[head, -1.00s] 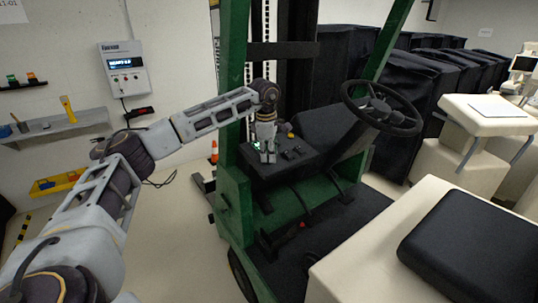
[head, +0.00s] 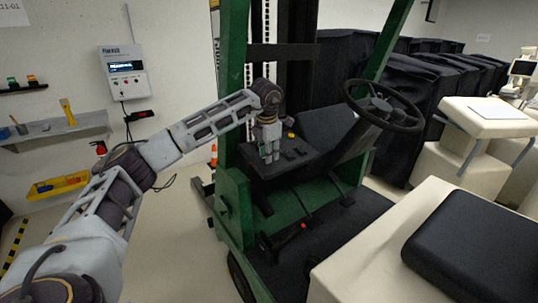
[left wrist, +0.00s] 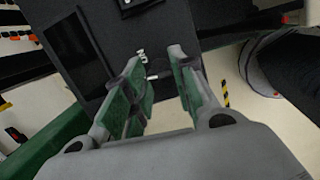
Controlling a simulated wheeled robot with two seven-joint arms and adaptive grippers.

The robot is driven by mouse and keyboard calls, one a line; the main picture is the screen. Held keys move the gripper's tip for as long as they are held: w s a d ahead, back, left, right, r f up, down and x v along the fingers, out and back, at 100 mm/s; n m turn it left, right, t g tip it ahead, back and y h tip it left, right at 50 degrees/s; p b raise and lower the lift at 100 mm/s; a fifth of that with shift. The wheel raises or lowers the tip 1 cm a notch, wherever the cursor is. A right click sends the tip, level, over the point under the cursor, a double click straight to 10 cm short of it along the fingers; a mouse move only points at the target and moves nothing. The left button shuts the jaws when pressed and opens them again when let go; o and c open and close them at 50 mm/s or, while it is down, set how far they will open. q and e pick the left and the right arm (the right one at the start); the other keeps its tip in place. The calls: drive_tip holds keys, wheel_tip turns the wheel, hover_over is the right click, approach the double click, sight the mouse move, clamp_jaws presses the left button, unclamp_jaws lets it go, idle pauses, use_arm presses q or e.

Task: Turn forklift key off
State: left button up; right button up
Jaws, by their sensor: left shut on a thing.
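The green forklift (head: 233,190) stands ahead of me, with a dark dashboard panel (head: 312,165) below its steering wheel. My left gripper (head: 269,158) points down at the left part of this panel. In the left wrist view its two green-padded fingers (left wrist: 165,85) are around a small metallic key (left wrist: 152,76) by the panel's edge. The gripper is shut on the key, though the contact is partly hidden by the near finger. A dark rectangular screen (left wrist: 68,48) lies on the panel left of the fingers. My right gripper is not in view.
A steering wheel (head: 383,106) is right of the panel, and a green post (head: 231,75) rises beside my forearm. A beige block with a black seat pad (head: 470,250) is at lower right. Covered carts (head: 400,110) stand behind. A shelf (head: 55,129) is on the left wall.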

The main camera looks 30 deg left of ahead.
use_arm(q)
drive_tip(key=shift+n, duration=0.5)
drive_tip(key=o, duration=1)
drive_tip(key=shift+o, duration=0.2)
drive_tip(key=shift+r, duration=0.1)
drive_tip(key=v, duration=1.2)
drive_tip(key=shift+d, duration=0.15)
